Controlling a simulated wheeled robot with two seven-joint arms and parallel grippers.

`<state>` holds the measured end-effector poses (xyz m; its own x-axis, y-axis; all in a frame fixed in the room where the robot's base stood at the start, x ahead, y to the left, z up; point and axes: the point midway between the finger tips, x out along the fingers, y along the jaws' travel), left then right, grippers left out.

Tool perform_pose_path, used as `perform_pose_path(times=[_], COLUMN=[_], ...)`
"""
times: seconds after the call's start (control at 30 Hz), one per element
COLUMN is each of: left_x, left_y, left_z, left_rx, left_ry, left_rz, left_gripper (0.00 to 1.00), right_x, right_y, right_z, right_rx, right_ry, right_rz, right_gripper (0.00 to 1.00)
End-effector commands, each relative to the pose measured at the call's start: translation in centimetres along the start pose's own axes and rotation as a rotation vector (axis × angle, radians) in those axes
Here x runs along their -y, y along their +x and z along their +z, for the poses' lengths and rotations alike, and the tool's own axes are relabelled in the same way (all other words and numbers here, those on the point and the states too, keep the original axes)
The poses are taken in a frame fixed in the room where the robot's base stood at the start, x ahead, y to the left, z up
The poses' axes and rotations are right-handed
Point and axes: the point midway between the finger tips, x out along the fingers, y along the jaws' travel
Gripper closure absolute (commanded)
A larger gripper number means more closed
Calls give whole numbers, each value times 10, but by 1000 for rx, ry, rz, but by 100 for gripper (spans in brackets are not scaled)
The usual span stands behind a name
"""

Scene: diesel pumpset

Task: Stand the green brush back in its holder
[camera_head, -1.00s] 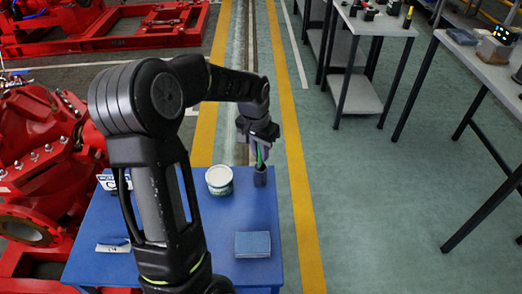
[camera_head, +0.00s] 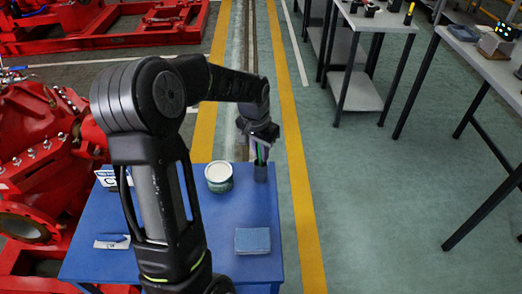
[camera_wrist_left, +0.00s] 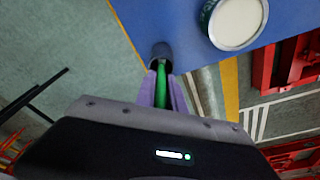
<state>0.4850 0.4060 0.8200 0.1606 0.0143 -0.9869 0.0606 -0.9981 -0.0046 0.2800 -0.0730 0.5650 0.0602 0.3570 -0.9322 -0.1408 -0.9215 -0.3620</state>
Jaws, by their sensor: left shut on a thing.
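My left gripper (camera_head: 259,152) points down over the far right corner of the blue table. It is shut on the green brush (camera_wrist_left: 162,84), which shows as a green strip between the fingers in the left wrist view. The dark cylindrical holder (camera_head: 261,173) stands upright right below the fingers; it also shows in the left wrist view (camera_wrist_left: 161,50). The brush's lower end is at the holder's mouth and seems to enter it; how deep I cannot tell. My right gripper is not in view.
A white-lidded tin (camera_head: 219,176) stands just left of the holder on the blue table (camera_head: 215,225). A blue-grey block (camera_head: 252,241) lies nearer. A small white labelled item (camera_head: 112,242) lies at the left. Red pump machinery (camera_head: 40,160) borders the table's left side.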

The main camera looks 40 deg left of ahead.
Motion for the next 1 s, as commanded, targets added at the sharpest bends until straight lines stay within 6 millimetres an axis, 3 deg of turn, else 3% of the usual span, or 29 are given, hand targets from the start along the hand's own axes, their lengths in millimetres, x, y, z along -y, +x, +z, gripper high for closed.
perform_pose_path(times=[0.4, 0.43, 0.73, 1.0], left_x=[0, 0, 0, 0], left_y=[2, 2, 2, 2], left_z=[0, 0, 0, 0], left_rx=[0, 0, 0, 0], left_ry=[0, 0, 0, 0], left_rz=[0, 0, 0, 0], left_gripper=[100, 85, 61, 61], right_x=[-1, -1, -1, 0], right_y=[2, 2, 2, 1], right_z=[0, 0, 0, 0], right_rx=[0, 0, 0, -1], right_ry=[0, 0, 0, 0], right_rz=[0, 0, 0, 0], right_gripper=[0, 0, 0, 0])
